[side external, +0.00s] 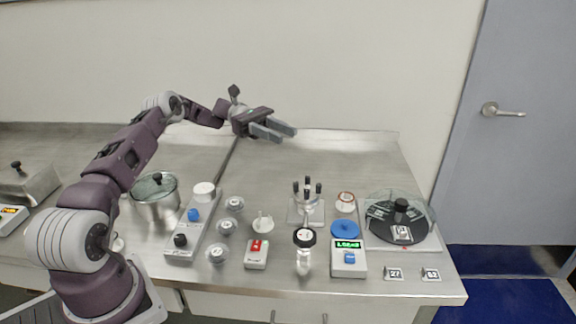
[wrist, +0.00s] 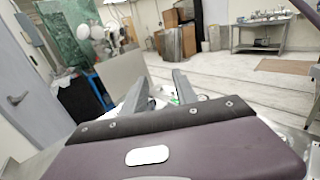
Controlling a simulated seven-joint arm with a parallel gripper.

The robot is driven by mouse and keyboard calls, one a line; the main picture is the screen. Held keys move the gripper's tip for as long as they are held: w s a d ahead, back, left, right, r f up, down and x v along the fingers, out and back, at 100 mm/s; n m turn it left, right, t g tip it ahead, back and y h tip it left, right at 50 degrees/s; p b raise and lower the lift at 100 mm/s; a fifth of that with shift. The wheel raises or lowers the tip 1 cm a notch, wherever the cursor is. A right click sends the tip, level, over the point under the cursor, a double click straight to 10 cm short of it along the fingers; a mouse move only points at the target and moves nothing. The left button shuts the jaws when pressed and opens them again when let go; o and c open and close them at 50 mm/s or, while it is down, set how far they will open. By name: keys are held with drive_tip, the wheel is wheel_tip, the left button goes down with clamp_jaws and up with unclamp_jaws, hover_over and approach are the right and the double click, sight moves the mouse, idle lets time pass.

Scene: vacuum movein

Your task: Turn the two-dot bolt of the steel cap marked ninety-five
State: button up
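My gripper (side external: 287,135) is raised above the back of the steel bench, its two fingers parallel with a gap between them and nothing held. The wrist view shows the same open fingers (wrist: 159,76) pointing out into the room, away from the bench items. I cannot read a ninety-five mark or make out a two-dot bolt anywhere. Three small round metallic pieces, an upper (side external: 234,204), a middle (side external: 225,227) and a lower one (side external: 216,253), sit in a column on the bench; their markings are too small to tell. My gripper is far from them and touches nothing.
A control box with knobs (side external: 181,246), a lidded pot (side external: 156,211), a red-switch box (side external: 256,260), a black-pegged stand (side external: 307,213), a gauge with a black top (side external: 304,262), a green-display box (side external: 349,271) and a clear-covered black disc (side external: 382,229) crowd the front. The back is clear.

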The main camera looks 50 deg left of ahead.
sight(296, 182)
drive_tip(key=d+f+n+g+y, duration=0.1)
drive_tip(key=d+f+y, duration=0.1)
drive_tip(key=d+y, duration=0.1)
drive_tip(key=d+f+n+g+y, duration=0.1)
drive_tip(key=d+f+y, duration=0.1)
drive_tip(key=d+y, duration=0.1)
drive_tip(key=d+f+n+g+y, duration=0.1)
drive_tip(key=d+f+y, duration=0.1)
drive_tip(key=d+y, duration=0.1)
drive_tip(key=shift+w+g+y, duration=0.25)
drive_tip(key=shift+g+y, duration=0.05)
drive_tip(key=shift+g, duration=0.1)
drive_tip(key=y, duration=0.2)
drive_tip(key=shift+a+r+n+y, duration=0.15)
drive_tip(key=shift+r+n+y, duration=0.1)
drive_tip(key=shift+n+y, duration=0.15)
drive_tip(key=a+r+n+t+y, duration=0.2)
drive_tip(key=a+r+n+y, duration=0.1)
drive_tip(key=r+y, duration=0.35)
drive_tip(key=shift+m+h, duration=0.3)
drive_tip(key=shift+h, duration=0.15)
wheel_tip(296, 182, down, 12)
drive_tip(key=shift+a+r, duration=0.1)
drive_tip(key=shift+a, duration=0.05)
clamp_jaws()
